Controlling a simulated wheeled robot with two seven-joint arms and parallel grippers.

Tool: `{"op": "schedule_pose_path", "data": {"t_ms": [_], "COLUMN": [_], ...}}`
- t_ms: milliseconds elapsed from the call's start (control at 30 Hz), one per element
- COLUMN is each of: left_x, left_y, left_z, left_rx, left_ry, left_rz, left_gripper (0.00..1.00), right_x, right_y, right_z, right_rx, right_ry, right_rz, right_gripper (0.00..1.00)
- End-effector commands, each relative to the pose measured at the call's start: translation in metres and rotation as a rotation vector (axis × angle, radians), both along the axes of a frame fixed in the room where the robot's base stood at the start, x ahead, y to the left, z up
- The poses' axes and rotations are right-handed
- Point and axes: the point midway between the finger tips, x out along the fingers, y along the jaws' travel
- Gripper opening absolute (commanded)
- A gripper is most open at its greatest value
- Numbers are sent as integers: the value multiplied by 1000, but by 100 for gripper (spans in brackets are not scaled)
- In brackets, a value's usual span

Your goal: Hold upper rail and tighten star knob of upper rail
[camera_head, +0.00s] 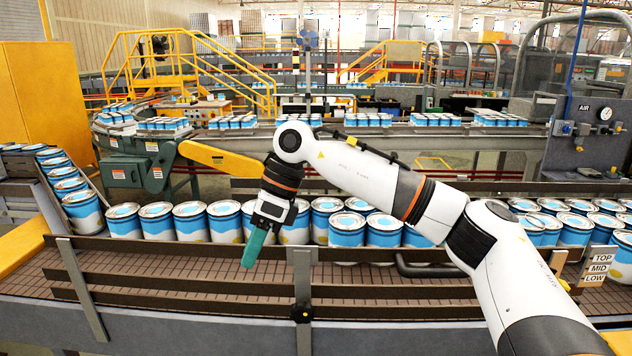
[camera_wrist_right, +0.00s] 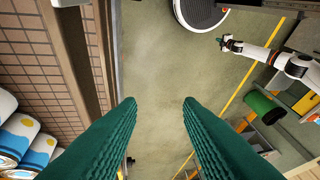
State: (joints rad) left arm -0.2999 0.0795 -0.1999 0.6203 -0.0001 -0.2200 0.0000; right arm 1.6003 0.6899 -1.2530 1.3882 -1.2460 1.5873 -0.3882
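In the head view my right gripper (camera_head: 255,248) points down with teal fingers, in front of the row of cans and over or beside the upper rail (camera_head: 150,248). In the right wrist view my right gripper (camera_wrist_right: 158,106) is open, with nothing between its fingers but floor behind. The brown rails (camera_wrist_right: 98,45) run along the left there, apart from the fingers. A black star knob (camera_head: 302,313) sits low on the metal post (camera_head: 303,278). A small white arm, seemingly my left, ends in a gripper (camera_wrist_right: 226,42) too small to read.
Blue-and-white cans (camera_head: 190,221) line the conveyor behind the rails. A sign (camera_head: 601,267) reads TOP, MID, LOW at the right.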

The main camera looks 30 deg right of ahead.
Motion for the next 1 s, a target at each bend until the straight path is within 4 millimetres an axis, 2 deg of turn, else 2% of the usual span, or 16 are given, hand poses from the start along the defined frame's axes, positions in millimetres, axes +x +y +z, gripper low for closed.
{"op": "schedule_pose_path", "data": {"t_ms": [33,100,200,300,400,533,833,1000], "left_x": [0,0,0,0,0,0,0,0], "left_y": [0,0,0,0,0,0,0,0], "left_z": [2,3,4,5,5,2,-8,-3], "left_rx": [0,0,0,0,0,0,0,0], "left_ry": [0,0,0,1,1,1,1,1], "left_rz": [0,0,0,0,0,0,0,0], "left_gripper": [0,0,0,0,0,0,0,0], "right_x": [1,-2,-10,-18,-23,-24,-24,-24], "right_y": [-30,-66,-107,-133,-144,-147,-146,-145], "right_z": [18,38,63,80,87,78,22,-4], "right_rx": [-102,-225,-357,-439,-475,-483,-479,-478], "right_ry": [-15,-14,-2,14,25,30,32,30], "right_rz": [-17,-42,-80,-111,-124,-126,-124,-124], "right_gripper": [33,33,33,33,33,33,33,33]}}
